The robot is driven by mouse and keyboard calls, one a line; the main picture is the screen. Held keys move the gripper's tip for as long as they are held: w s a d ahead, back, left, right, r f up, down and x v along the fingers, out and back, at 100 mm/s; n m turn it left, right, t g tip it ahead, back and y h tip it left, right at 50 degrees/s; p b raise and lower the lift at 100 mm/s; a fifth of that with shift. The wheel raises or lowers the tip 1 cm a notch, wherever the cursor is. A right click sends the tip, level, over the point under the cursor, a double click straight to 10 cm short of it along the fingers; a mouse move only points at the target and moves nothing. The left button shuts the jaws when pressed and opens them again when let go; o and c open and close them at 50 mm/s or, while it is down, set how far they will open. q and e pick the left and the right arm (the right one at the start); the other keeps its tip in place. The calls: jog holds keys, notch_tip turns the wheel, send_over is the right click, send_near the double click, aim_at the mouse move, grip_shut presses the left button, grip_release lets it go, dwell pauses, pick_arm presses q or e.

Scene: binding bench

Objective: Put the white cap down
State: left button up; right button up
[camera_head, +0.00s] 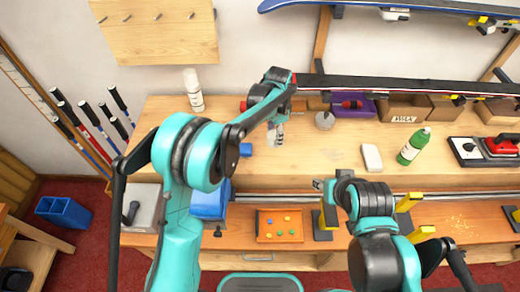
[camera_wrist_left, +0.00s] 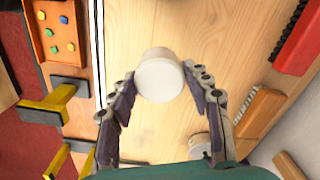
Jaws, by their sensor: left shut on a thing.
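The white cap (camera_wrist_left: 160,78) is a short white cylinder between the fingertips of my left gripper (camera_wrist_left: 158,88) in the left wrist view. My left gripper (camera_head: 275,135) is shut on it, over the wooden bench top in the head view. There the cap is small and hard to separate from the grey fingers. Bare wood shows around the cap in the wrist view; I cannot tell whether it touches the bench. My right gripper (camera_head: 320,185) is near the bench's front edge in the head view, and its fingers are too small to read.
A blue cylinder (camera_head: 245,149) lies left of my left gripper. A white bottle (camera_head: 193,90) stands at the back left; a round grey thing (camera_head: 324,120) is to the right. A white block (camera_head: 371,157) and green bottle (camera_head: 413,147) stand farther right. Bench wood between is clear.

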pick_arm(q)
jog(key=a+f, duration=0.2)
jog(key=a, duration=0.2)
jog(key=shift+s+a+f, duration=0.25)
jog(key=shift+s+f, duration=0.1)
jog(key=shift+f, duration=0.05)
jog(key=shift+f+b, duration=0.65)
jog(key=shift+f, duration=1.35)
jog(key=shift+f, duration=0.1)
jog(key=o, duration=0.8)
jog(key=shift+c, duration=0.2)
